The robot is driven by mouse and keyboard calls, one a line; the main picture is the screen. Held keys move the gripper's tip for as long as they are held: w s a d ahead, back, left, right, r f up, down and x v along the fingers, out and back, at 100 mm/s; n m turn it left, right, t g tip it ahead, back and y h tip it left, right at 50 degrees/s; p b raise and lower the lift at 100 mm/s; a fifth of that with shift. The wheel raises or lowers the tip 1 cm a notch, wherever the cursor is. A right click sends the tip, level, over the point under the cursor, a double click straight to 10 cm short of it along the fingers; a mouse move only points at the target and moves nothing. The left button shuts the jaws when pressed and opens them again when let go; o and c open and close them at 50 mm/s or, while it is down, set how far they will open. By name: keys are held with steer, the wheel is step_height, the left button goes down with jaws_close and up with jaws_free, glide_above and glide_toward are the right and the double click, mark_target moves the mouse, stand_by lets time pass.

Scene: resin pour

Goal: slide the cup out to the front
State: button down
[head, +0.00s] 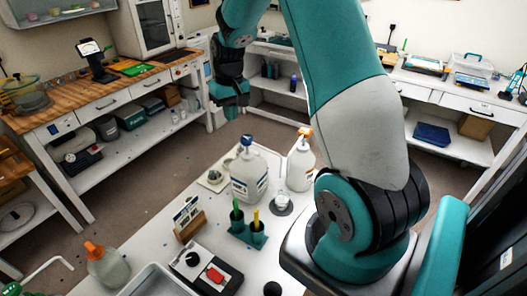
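A small pale cup (281,201) stands on a dark round pad (283,209) on the white table, in the head view. It is in front of two white jugs, one with a blue top (249,176) and one with an orange top (300,165). My gripper (231,108) hangs at the upper middle, well above and beyond the cup in the picture, apart from it. Its fingers are small and seen against the floor, so I cannot tell whether they are open. Nothing clearly shows in it.
Green holders (248,231) with sticks stand left of the cup, nearer me. A card stand (189,219), a black scale (206,268), an orange-topped bottle (106,266) and a tray (160,283) are also on the table. Bare table lies right of the holders.

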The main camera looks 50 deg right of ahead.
steer(key=s+a+r+n+y+b, duration=0.1)
steer(key=s+a+r+n, duration=0.1)
steer(key=a, duration=0.5)
steer(key=s+a+r+n+b, duration=0.1)
steer(key=s+a+b, duration=0.1)
steer(key=a, duration=0.4)
steer(key=s+a+r+n+y+b, duration=0.1)
steer(key=s+a+n+b, duration=0.3)
steer(key=s+a, duration=1.3)
steer(key=s+n+y, duration=0.1)
steer(key=s+n, duration=0.2)
steer(key=s, duration=0.1)
steer(key=shift+y, duration=0.4)
steer(key=c, duration=1.8)
jaws_free()
steer(key=shift+r, duration=0.1)
